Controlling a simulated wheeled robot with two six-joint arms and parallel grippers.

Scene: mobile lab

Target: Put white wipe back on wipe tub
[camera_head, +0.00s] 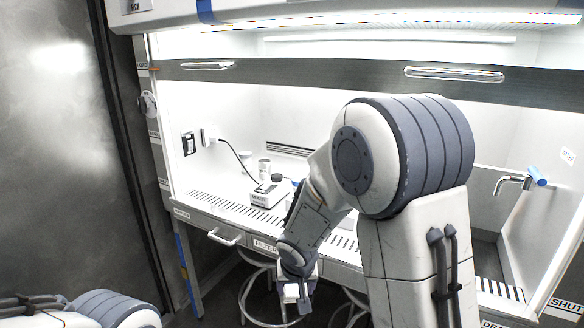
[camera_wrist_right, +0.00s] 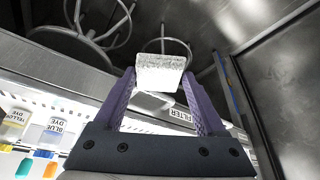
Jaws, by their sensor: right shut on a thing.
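The white wipe (camera_wrist_right: 160,72) shows in the right wrist view as a pale, textured block between the fingertips. My right gripper (camera_wrist_right: 158,84) is shut on it. In the head view my right gripper (camera_head: 298,292) hangs in front of the bench's front edge and below its top, with a bit of the white wipe (camera_head: 291,290) showing. I cannot make out the wipe tub for certain; my right arm covers part of the bench. My left gripper is not in view; only part of my left arm shows at the bottom left.
A white boxy device (camera_head: 268,195) and small white containers (camera_head: 264,167) stand on the cabinet's worktop. Bottles labelled yellow dye (camera_wrist_right: 15,124) and blue dye (camera_wrist_right: 56,132) show in the wrist view. A stool (camera_head: 256,300) stands below the bench. A tap (camera_head: 514,181) is at right.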

